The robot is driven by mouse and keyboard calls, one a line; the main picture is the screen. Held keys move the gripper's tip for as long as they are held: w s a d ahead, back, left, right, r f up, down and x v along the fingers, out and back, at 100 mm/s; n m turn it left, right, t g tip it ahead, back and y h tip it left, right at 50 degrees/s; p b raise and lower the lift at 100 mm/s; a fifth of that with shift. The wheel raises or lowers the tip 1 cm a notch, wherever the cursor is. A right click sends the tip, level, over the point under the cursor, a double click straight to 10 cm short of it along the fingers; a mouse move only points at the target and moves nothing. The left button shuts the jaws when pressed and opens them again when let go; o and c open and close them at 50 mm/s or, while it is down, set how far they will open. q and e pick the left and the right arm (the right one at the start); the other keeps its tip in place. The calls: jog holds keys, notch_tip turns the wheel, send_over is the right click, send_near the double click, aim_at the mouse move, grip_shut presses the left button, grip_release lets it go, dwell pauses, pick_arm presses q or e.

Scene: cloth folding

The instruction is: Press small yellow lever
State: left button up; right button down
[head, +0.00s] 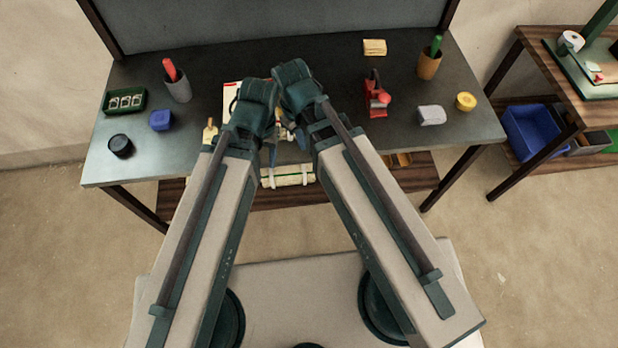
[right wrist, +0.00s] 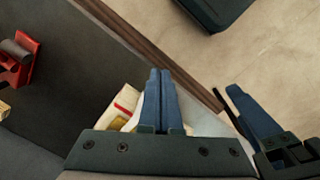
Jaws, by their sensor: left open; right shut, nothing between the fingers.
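A small yellow upright piece (head: 210,131) shows just left of my left wrist in the head view; I cannot tell for sure that it is the lever. A pale item with red marks (head: 230,97) lies behind my wrists and is mostly hidden. My left gripper (head: 271,138) and right gripper (head: 300,137) are close together at the table's front middle, largely covered by my own wrists. In the right wrist view my right gripper (right wrist: 160,75) is shut and empty above a cream and red item (right wrist: 122,108). My open left gripper (right wrist: 250,112) is beside it.
On the dark table (head: 330,65) stand a red device (head: 377,100), a grey cup (head: 177,88), a green tray (head: 124,101), a blue block (head: 161,120), a black round pot (head: 120,145), a grey lump (head: 431,115) and a yellow round piece (head: 466,101). The back middle is clear.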

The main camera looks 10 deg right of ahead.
pick_arm(q)
notch_tip(320, 180, down, 11)
jog(key=b, duration=0.9)
jog(key=shift+r, duration=0.2)
pick_arm(e)
jog(key=s+d+f+m, duration=0.1)
jog(key=s+f+m, duration=0.2)
jog(key=f, duration=0.7)
jog(key=shift+s+f, duration=0.25)
jog(key=shift+s, duration=0.2)
